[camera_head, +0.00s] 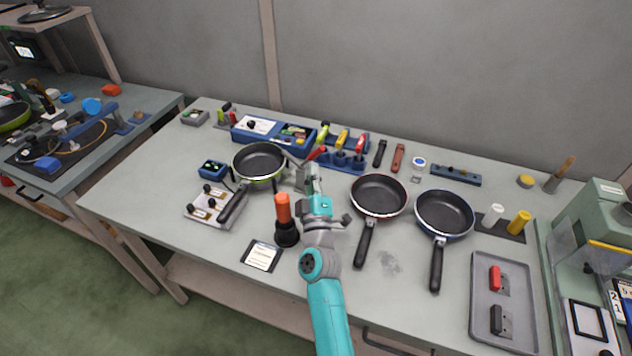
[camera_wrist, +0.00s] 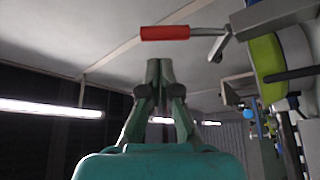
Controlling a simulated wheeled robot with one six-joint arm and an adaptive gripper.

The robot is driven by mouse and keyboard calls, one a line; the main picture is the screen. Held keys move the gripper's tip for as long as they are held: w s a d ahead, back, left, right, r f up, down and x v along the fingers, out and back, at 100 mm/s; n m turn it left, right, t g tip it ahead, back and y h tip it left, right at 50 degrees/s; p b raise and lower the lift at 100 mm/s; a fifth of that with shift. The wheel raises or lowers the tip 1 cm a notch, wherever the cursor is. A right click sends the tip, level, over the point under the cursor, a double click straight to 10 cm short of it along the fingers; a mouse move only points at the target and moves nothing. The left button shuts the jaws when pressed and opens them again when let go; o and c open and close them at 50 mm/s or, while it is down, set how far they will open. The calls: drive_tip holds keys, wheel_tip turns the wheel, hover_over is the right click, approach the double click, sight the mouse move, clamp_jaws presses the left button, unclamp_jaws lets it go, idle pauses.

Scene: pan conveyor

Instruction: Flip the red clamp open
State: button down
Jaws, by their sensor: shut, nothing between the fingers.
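The red clamp handle (camera_wrist: 165,33) lies across the upper middle of the wrist view, on a metal lever that runs right to the grey clamp body (camera_wrist: 272,14). In the head view the red handle (camera_head: 317,153) sticks up beyond my gripper, and the clamp body is largely hidden. My gripper (camera_wrist: 160,64) is shut and empty. In the wrist view its fingertips appear just below the red handle, with a visible gap. In the head view my gripper (camera_head: 308,179) is right of the green-rimmed pan (camera_head: 260,160), which also shows in the wrist view (camera_wrist: 265,65).
An orange-handled tool in a black holder (camera_head: 286,232) stands left of my arm. Two pans (camera_head: 379,193) (camera_head: 445,212) lie to the right. A blue rack (camera_head: 345,163) with colored handles stands behind. A grey tray (camera_head: 510,335) is at the right front.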

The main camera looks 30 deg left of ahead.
sight(310, 155)
drive_tip(key=shift+x, duration=2.6)
drive_tip(key=shift+f, duration=0.1)
